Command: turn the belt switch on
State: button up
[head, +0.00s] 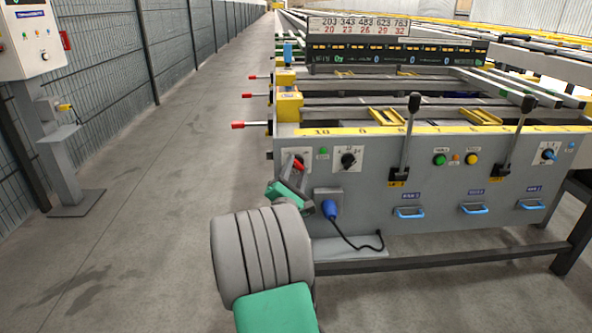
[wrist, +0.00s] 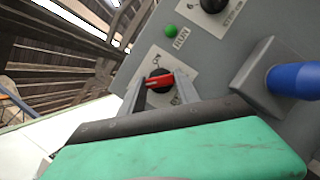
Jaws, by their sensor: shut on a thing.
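The belt switch (wrist: 160,79) is a red handle on a black round base with a white label plate, on the grey front panel of the runout table. In the head view the red handle (head: 298,164) shows at the panel's left end. My gripper (head: 294,170) reaches it from the front. In the wrist view my gripper (wrist: 160,87) has one finger on each side of the red handle and is shut on it. The handle lies roughly crosswise between the fingers. The lettering on its label is too small to read.
A green button (head: 323,152) and a black rotary knob (head: 348,159) sit right of the switch. A blue plug (head: 330,208) with a black cable juts out below right, close to my gripper. Two black levers (head: 411,125) stand farther right.

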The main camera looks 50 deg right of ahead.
grip_shut()
jog(key=shift+m, duration=0.4)
jog(key=m+g+p, duration=0.1)
jog(key=m, duration=0.1)
jog(key=m+g+p, duration=0.1)
jog(key=m, duration=0.1)
jog(key=shift+a+r+y, duration=0.1)
jog(key=shift+r+y, duration=0.1)
jog(key=shift+y, duration=0.2)
jog(key=m+p, duration=0.1)
jog(key=m, duration=0.1)
jog(key=m+g+y+p, duration=0.1)
jog(key=shift+r+m, duration=0.2)
jog(key=shift+m, duration=0.2)
jog(key=m+y+p, duration=0.2)
jog(key=m+p, duration=0.3)
jog(key=shift+r+m, duration=0.1)
jog(key=shift+m, duration=0.2)
jog(key=shift+m+y+p, duration=0.8)
jog(key=shift+m+y, duration=0.2)
jog(key=shift+m, duration=0.4)
